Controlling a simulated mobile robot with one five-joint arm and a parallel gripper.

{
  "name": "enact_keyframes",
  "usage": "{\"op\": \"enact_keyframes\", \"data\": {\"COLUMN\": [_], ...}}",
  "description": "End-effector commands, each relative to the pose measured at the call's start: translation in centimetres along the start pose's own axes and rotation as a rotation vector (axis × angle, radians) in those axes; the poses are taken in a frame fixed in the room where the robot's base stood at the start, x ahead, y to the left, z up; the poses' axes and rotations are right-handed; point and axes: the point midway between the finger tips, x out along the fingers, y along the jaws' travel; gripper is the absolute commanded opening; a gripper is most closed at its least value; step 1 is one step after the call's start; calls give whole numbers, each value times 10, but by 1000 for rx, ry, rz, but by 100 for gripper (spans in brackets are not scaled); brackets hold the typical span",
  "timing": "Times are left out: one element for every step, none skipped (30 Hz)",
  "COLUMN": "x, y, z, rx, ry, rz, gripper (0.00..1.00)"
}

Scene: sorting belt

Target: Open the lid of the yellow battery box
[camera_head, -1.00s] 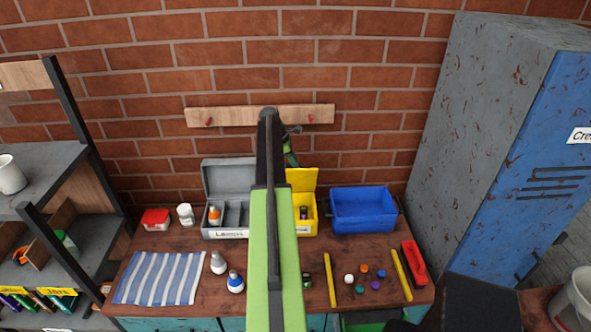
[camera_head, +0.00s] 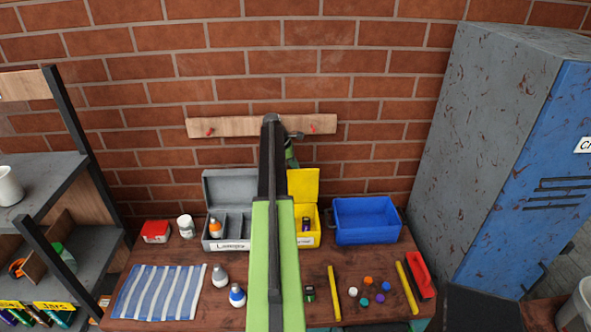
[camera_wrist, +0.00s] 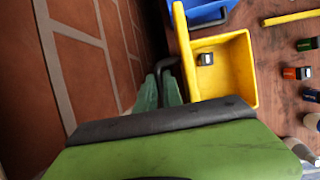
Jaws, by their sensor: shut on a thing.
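The yellow battery box (camera_head: 314,240) stands on the workbench between the grey box and the blue bin. Its yellow lid (camera_head: 304,184) stands up at the back, and the box is open. A dark battery (camera_head: 306,224) shows inside; it also shows in the wrist view (camera_wrist: 205,59). In the wrist view, the lid (camera_wrist: 181,45) is seen nearly edge-on beside the open box (camera_wrist: 252,75). My gripper (camera_wrist: 160,80) is shut on the lid's dark handle (camera_wrist: 164,64). In the head view, my arm hides most of the gripper.
The grey open box (camera_head: 228,190) is left of my arm; the blue bin (camera_head: 366,236) is right of the yellow box. A brick wall with a wooden rail (camera_head: 230,127) is close behind. Bottles, a striped cloth (camera_head: 160,292), yellow bars and small coloured items occupy the bench.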

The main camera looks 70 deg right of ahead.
Motion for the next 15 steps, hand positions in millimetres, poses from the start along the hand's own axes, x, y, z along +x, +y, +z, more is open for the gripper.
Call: {"op": "enact_keyframes", "data": {"x": [0,0,0,0,0,0,0,0,0,0,-1,-1,-1,-1,-1], "y": [1,1,1,1,1,1,1,1,1,1,1,1,1,1,1], "z": [4,4,4,4,4,4,3,3,3,2,2,2,2,1,1], "rx": [3,3,3,3,3,2,2,2,2,1,1,1,1,0,0], "ry": [-8,-8,-8,-8,-8,-8,-7,-7,-6,-6,-6,-5,-5,-5,-4], "rz": [3,3,3,3,3,3,2,2,2,2,2,2,2,2,2], "gripper": [0,0,12,16,20,25,29,32,32,32,32,32,32,32,32]}}
